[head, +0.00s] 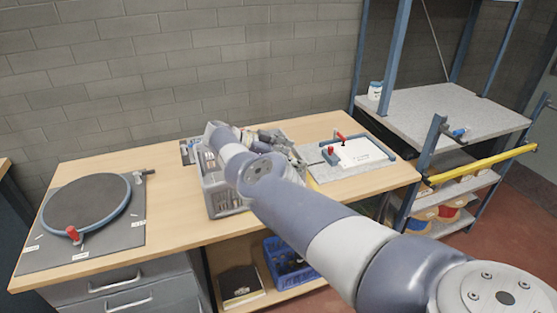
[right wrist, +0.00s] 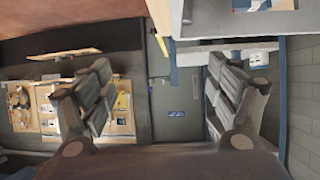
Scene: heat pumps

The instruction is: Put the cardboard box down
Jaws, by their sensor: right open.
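No cardboard box shows clearly in either view, and none is between my right fingers. My right arm reaches from the lower right across the workbench (head: 180,235). My right gripper (head: 284,146) is above the bench near a grey crate (head: 226,202), partly hidden behind my own arm. In the right wrist view its two fingers (right wrist: 160,82) stand wide apart with nothing between them. A brown-edged box (head: 241,286) with dark contents sits on the lower shelf under the bench; I cannot tell if it is cardboard. My left gripper is not in view.
A round dark turntable (head: 88,207) with a red clamp lies at the bench's left. A white plate in a blue fixture (head: 357,153) lies at its right. A blue crate (head: 290,262) stands below. A shelf rack with a yellow bar (head: 482,163) is at right. The bench's front middle is clear.

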